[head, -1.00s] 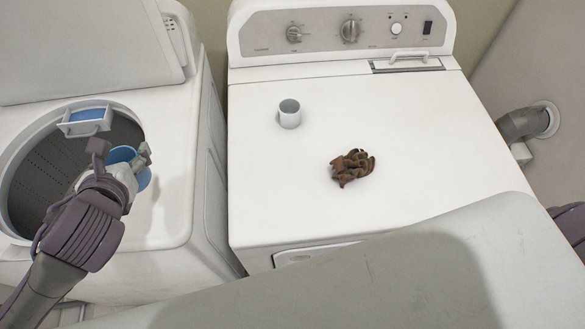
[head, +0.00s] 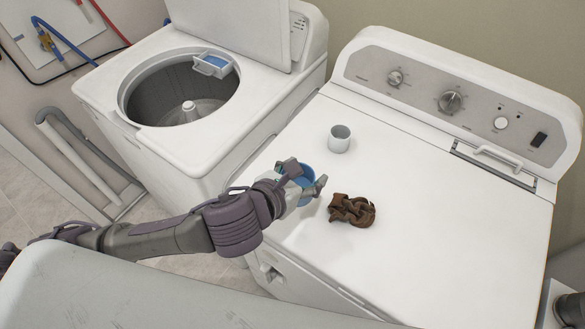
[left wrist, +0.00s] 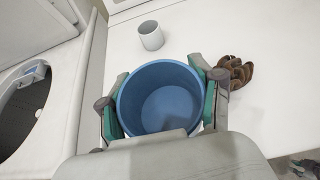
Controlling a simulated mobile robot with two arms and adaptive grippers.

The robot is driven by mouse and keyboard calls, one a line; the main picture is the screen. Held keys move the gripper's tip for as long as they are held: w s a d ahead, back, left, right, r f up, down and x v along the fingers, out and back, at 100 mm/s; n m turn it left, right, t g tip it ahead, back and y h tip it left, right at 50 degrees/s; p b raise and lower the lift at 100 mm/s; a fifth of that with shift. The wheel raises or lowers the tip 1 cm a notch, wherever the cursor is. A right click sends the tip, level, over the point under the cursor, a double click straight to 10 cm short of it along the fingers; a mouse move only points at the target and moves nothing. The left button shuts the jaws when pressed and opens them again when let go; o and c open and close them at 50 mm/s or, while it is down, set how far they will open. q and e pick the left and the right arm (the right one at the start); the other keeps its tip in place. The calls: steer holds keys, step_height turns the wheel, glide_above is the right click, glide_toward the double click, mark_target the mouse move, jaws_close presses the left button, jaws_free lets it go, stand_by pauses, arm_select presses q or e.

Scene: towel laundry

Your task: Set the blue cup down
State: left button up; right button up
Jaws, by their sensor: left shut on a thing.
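The blue cup (head: 307,172) is held in my left gripper (head: 303,180), over the left front part of the dryer top (head: 420,240). In the left wrist view the blue cup (left wrist: 162,98) sits upright between the two green-padded fingers, and I look down into its empty inside. The fingers press on it from both sides. I cannot tell whether its base touches the dryer top.
A white cup (head: 339,138) stands behind the blue cup. The washer (head: 185,95) is open at the left. The dryer top is clear to the right.

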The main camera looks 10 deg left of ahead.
arm_select(q)
steer(key=w+a+f, duration=0.1)
steer(key=w, duration=0.2)
steer(key=w+a+f, duration=0.1)
steer(key=w+f, duration=0.1)
steer(key=w+a+f+p, duration=0.1)
steer(key=w+a+f, duration=0.1)
steer(key=w, duration=0.1)
steer(key=shift+w+f, duration=0.2)
steer(key=shift+w, duration=0.15)
steer(key=shift+w+f, duration=0.25)
steer(key=shift+w, duration=0.05)
steer(key=shift+w+a+f, duration=0.1)
steer(key=shift+f, duration=0.1)
step_height(320, 180, down, 3)
steer(key=shift+a+f+p, duration=0.1)
steer(key=shift+f+p, duration=0.1)
steer(key=shift+p, duration=0.2)
steer(key=shift+f, duration=0.2)
steer(key=shift+f, duration=0.2)
steer(key=o, duration=1.1)
